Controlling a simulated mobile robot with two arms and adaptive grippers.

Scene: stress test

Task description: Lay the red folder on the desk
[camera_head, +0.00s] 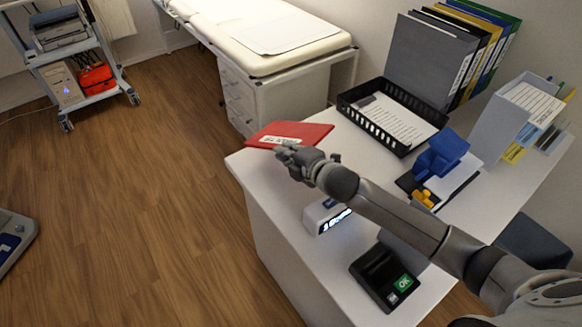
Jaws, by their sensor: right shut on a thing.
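The red folder (300,131) is at the desk's far left corner, lying roughly flat, with a white label on its near side. Its left end reaches out past the desk edge. My right gripper (289,150) is shut on the folder's near edge by the label. I cannot tell whether the folder touches the desk top or is held just above it. The white desk (275,192) runs from that corner towards the right. My left gripper is not in view.
On the desk stand a black tray with papers (350,112), upright binders (425,60), a blue stapler-like object (441,153), a small digital display (325,216), a black device marked OK (385,278) and a paper holder (500,117). An examination couch (243,53) stands behind.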

